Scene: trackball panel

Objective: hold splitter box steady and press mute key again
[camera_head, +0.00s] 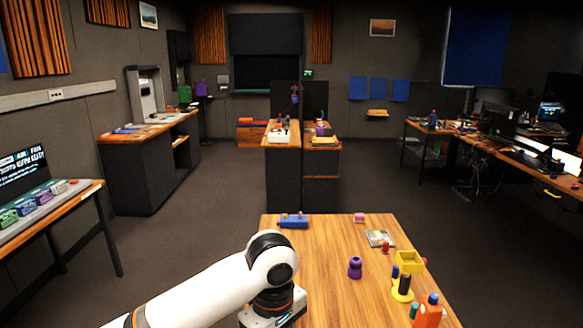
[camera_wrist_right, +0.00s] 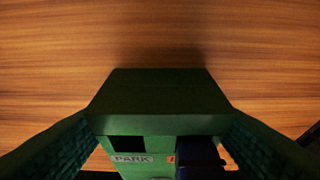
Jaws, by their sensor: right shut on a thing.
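In the right wrist view a dark green box (camera_wrist_right: 160,97) fills the lower middle, above a wood surface. Its front has a "PARK" label, a dark square opening, and a second, reddish label partly hidden. I cannot tell whether it is the splitter box. My right gripper (camera_wrist_right: 160,150) is shut on it, with a dark textured finger on each side. A dark blue block (camera_wrist_right: 198,157) shows at its front; I cannot tell whether it is a key. In the head view my left arm comes in at the bottom; its gripper is out of sight. No mute key is identifiable.
The wood table (camera_head: 325,262) holds a blue box (camera_head: 293,221), a purple knobbed piece (camera_head: 355,268), a yellow holder (camera_head: 402,288) and an orange bottle (camera_head: 428,312). Its middle is fairly clear. A side table (camera_head: 62,204) at left carries coloured boxes and a screen.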

